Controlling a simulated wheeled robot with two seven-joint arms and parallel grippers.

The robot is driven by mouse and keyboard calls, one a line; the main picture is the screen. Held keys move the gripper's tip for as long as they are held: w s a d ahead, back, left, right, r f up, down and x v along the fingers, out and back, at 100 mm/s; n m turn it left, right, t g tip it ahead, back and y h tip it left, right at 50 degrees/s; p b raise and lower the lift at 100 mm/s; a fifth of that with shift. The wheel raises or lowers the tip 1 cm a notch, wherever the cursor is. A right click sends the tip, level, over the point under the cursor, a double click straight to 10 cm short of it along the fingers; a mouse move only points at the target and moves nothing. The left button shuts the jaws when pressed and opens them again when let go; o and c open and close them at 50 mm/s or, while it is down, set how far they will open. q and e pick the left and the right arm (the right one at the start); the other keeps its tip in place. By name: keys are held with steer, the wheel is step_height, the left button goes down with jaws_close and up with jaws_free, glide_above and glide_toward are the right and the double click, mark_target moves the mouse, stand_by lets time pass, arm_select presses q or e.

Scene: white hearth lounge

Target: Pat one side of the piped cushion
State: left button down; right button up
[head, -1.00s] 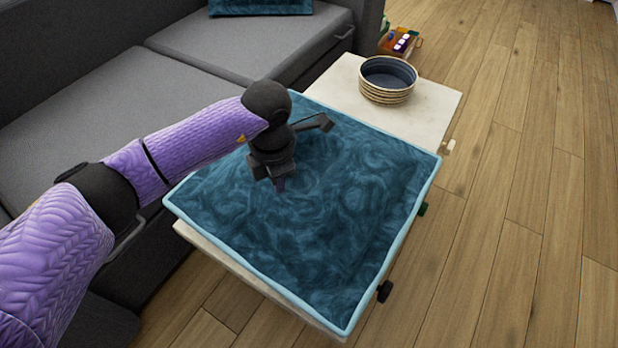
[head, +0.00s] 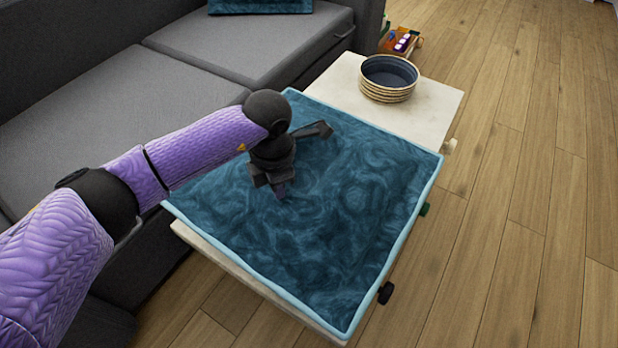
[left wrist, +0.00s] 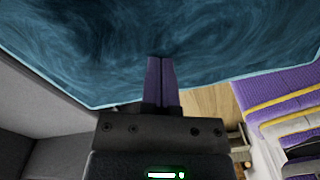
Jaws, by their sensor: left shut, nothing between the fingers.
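The piped cushion (head: 345,225) is dark teal with a swirled pattern and light blue piping. It lies flat on a pale table and also fills the top of the left wrist view (left wrist: 230,45). My left gripper (head: 281,196) points down at the cushion, left of its middle. Its purple fingers are shut together with nothing between them, as the left wrist view shows (left wrist: 162,62). The fingertips are at or just above the cushion's surface; I cannot tell whether they touch. My right gripper is not in view.
The pale table (head: 432,108) carries a stack of dark blue, tan-rimmed bowls (head: 388,78) behind the cushion. A grey sofa (head: 190,75) stands along the left, with another teal cushion (head: 260,5) on it. Colourful small items (head: 402,42) lie beyond. The wooden floor at right is clear.

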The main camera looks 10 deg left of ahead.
arm_select(q)
steer(key=shift+f, duration=0.1)
step_height(320, 180, up, 9)
steer(key=p, duration=0.6)
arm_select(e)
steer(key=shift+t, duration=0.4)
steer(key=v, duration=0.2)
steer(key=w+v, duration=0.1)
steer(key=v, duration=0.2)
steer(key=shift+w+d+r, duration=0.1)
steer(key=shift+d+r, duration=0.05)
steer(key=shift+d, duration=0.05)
